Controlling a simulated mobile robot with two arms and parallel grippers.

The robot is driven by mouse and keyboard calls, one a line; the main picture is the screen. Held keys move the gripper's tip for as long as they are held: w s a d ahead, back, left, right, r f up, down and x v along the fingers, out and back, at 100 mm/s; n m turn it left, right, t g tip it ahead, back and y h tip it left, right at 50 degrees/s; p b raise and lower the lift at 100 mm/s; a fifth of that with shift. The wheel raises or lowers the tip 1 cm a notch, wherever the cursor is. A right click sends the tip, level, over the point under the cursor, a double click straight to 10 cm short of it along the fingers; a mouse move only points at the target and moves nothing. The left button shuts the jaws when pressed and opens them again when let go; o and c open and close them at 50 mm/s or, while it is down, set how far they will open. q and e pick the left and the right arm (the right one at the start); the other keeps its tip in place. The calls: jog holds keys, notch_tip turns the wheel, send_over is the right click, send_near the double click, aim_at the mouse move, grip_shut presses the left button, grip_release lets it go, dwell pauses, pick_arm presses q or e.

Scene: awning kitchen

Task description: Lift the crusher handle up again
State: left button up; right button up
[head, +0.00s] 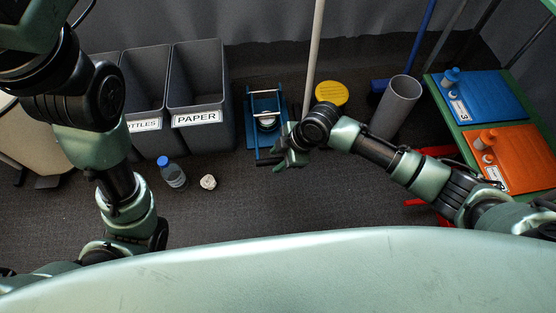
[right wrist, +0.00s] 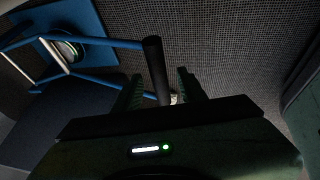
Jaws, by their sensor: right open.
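The can crusher (head: 249,125) is a blue frame with a pale crossbar, standing on the floor right of the paper bin. A round silvery piece (head: 268,123) sits in it; I cannot tell if it is a can. The crusher's handle has blue bars and a black grip (right wrist: 154,68), which reaches out low toward my right gripper (head: 285,160). In the right wrist view, the black grip lies between the two fingers of my right gripper (right wrist: 161,88), which are apart. My left arm rises at the left; its fingers are out of view.
Grey bins (head: 198,85) stand left of the crusher. A blue-capped bottle (head: 172,176) and a crumpled paper ball (head: 208,182) lie on the floor. A pale pole (head: 314,50), a yellow disc (head: 331,93) and a grey tube (head: 397,104) are close to my right arm.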

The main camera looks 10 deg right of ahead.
jog(key=shift+f, duration=0.1)
grip_shut()
dwell(1.4)
